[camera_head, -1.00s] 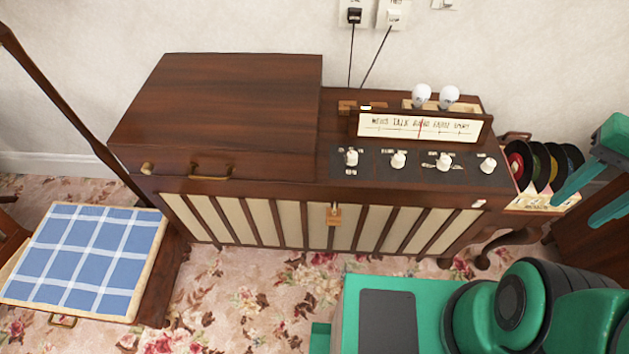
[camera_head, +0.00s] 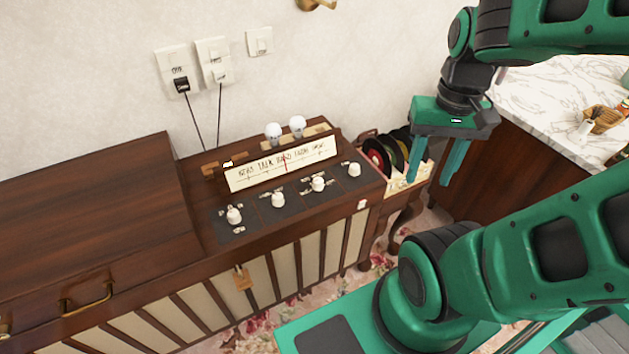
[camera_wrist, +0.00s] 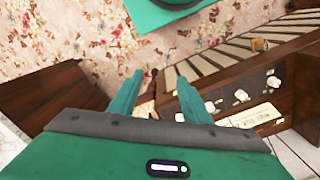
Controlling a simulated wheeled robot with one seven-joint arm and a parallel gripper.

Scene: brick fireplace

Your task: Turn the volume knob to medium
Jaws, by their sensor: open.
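The radio console (camera_head: 200,230) is dark brown wood with a cream dial panel (camera_head: 282,163). Several white knobs stand in a row on a dark strip in front of the dial, from the leftmost knob (camera_head: 234,215) to the rightmost knob (camera_head: 354,169). Their labels are too small to read, so I cannot tell which is the volume knob. My gripper (camera_head: 432,182) is open and empty, fingers pointing down, right of the console near the records.
A rack of records (camera_head: 392,158) stands at the console's right end. A marble-topped cabinet (camera_head: 560,105) is at the right. Two white bulbs (camera_head: 285,130) stick up behind the dial. Wall outlets (camera_head: 180,72) have hanging cords. Space above the knobs is clear.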

